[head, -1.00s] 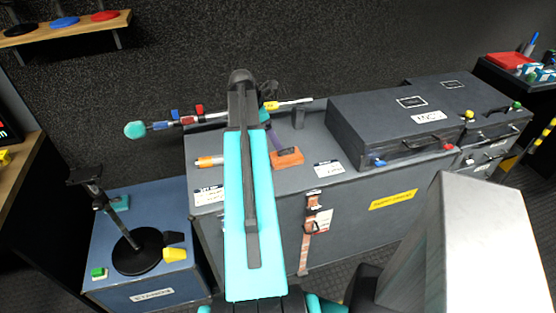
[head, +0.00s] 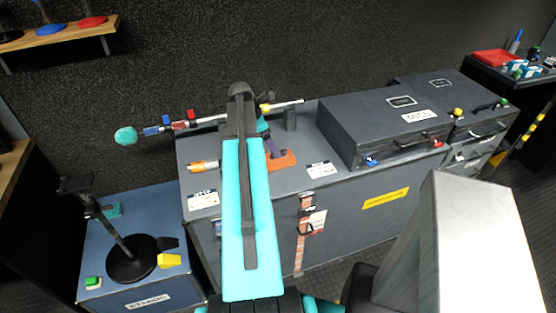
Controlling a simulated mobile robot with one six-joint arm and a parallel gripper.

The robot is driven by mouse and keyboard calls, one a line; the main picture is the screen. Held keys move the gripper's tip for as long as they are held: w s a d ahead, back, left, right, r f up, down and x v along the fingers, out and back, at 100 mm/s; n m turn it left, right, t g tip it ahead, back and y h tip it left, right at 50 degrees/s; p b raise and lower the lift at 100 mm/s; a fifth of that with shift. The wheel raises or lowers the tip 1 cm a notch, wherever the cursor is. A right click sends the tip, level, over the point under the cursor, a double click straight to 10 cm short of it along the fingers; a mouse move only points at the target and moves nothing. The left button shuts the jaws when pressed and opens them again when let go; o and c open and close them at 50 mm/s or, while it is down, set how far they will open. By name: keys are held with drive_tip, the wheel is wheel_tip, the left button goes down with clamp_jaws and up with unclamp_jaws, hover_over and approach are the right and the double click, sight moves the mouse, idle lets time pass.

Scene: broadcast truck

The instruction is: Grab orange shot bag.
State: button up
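The orange shot bag (head: 283,161) lies on top of the long grey case, just right of my teal arm in the head view. Its left side is partly covered by my arm and by a purple-grey piece that reaches down to it. My arm rises through the middle of the picture and bends down beyond its dark upper joint. My gripper is mostly hidden behind the arm, close to the bag. I cannot see its fingertips, or whether they touch the bag.
A blue case (head: 187,281) with a black stand (head: 131,259) is at left. A dark wall rises behind.

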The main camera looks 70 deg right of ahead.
drive_tip(key=shift+p+x, duration=0.35)
drive_tip(key=shift+x, duration=1.95)
drive_tip(key=shift+f, duration=0.1)
drive_tip(key=shift+p+x, duration=1.05)
drive_tip(key=shift+x, duration=1.45)
drive_tip(key=c, duration=1.8)
drive_tip(key=shift+d, duration=0.1)
drive_tip(key=shift+c, duration=1.1)
drive_tip(key=shift+r, duration=0.25)
drive_tip(key=shift+r+b, duration=1.25)
drive_tip(key=shift+r, duration=3.6)
